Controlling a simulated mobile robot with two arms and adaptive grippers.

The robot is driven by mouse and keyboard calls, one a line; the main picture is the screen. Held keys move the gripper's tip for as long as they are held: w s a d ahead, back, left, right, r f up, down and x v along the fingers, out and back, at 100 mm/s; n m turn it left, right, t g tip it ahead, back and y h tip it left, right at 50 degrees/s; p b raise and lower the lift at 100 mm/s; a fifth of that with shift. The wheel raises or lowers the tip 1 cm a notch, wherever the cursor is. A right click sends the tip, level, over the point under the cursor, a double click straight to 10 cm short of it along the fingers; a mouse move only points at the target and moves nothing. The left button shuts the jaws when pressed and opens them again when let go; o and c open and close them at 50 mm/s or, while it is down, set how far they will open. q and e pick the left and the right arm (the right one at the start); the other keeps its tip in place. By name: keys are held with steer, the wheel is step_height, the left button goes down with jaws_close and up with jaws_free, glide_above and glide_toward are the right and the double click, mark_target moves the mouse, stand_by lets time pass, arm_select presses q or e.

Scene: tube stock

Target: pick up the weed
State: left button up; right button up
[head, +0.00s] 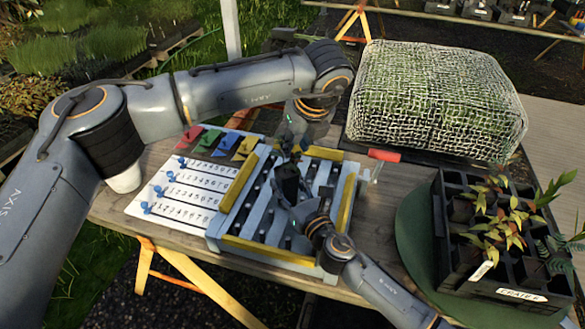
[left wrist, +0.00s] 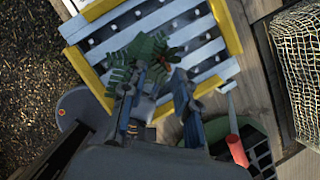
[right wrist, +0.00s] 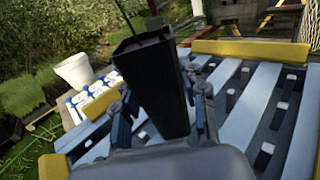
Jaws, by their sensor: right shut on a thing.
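My right gripper (head: 300,207) is shut on a tall black tube pot (right wrist: 155,85) and holds it upright above the slatted rack (head: 235,247). In the right wrist view a thin stem and a reddish piece rise from the pot's top. My left gripper (left wrist: 158,92) is above the pot, pointing down, with its fingers apart. Green feathery leaves (left wrist: 147,48) and a reddish plant part show at its fingertips in the left wrist view.
A black crate (head: 440,225) with several seedlings stands at the right on a green mat (head: 408,225). A red-handled tool (head: 384,155) lies beside the rack. A net-covered mound (head: 435,100) is behind. A numbered board (head: 180,190), coloured flags and a white cup (head: 123,180) are left.

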mark_target(293, 154)
arm_select(q)
steer(key=x, duration=0.5)
steer(key=shift+w+f, duration=0.25)
steer(key=shift+w, duration=0.05)
jaws_close()
